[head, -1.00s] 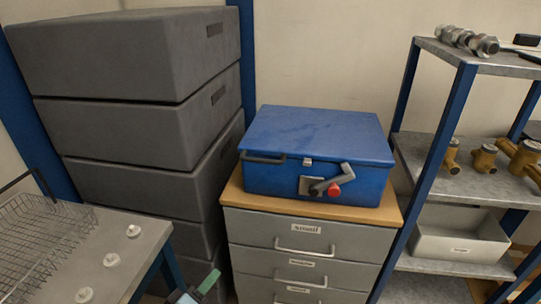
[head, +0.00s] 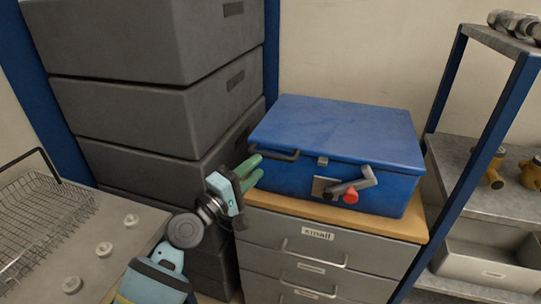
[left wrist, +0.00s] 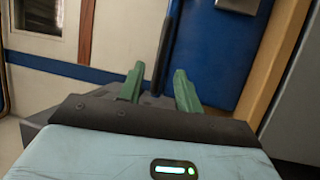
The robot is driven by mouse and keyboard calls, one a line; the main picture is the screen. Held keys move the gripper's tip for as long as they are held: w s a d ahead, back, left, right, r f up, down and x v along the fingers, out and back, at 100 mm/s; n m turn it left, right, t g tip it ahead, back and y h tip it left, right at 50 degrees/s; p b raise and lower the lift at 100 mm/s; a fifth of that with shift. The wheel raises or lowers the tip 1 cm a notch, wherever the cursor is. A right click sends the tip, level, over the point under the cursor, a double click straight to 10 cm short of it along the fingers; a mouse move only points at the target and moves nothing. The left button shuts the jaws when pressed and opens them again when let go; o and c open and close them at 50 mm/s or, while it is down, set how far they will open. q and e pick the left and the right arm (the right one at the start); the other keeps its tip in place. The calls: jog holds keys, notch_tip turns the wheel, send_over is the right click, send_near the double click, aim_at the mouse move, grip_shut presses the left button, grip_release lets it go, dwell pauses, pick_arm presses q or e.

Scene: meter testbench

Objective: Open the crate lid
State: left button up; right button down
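The blue crate (head: 290,182) stands on a drawer cabinet in the head view, with its lid (head: 338,130) shut. A dark bar handle (head: 275,154) sticks out at the lid's front left. A grey lever with a red knob (head: 350,196) is on the crate's front. My left gripper (head: 255,169) is open, its green fingers pointing towards the crate's left front corner, close to the handle. In the left wrist view, the handle (left wrist: 166,55) lies ahead of the open fingers (left wrist: 158,85), roughly in line with the gap; I see no grip on it. My right gripper is out of view.
Grey stacked boxes (head: 135,110) stand left of the crate. A metal shelf (head: 480,180) with brass fittings stands close on the right. The wooden cabinet top (head: 400,229) leaves a narrow rim before the crate. A table (head: 120,220) with a wire basket is at left.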

aim_at(270, 156)
pick_arm(q)
jog(key=shift+x, duration=3.1)
jog(key=shift+c, duration=0.3)
grip_shut()
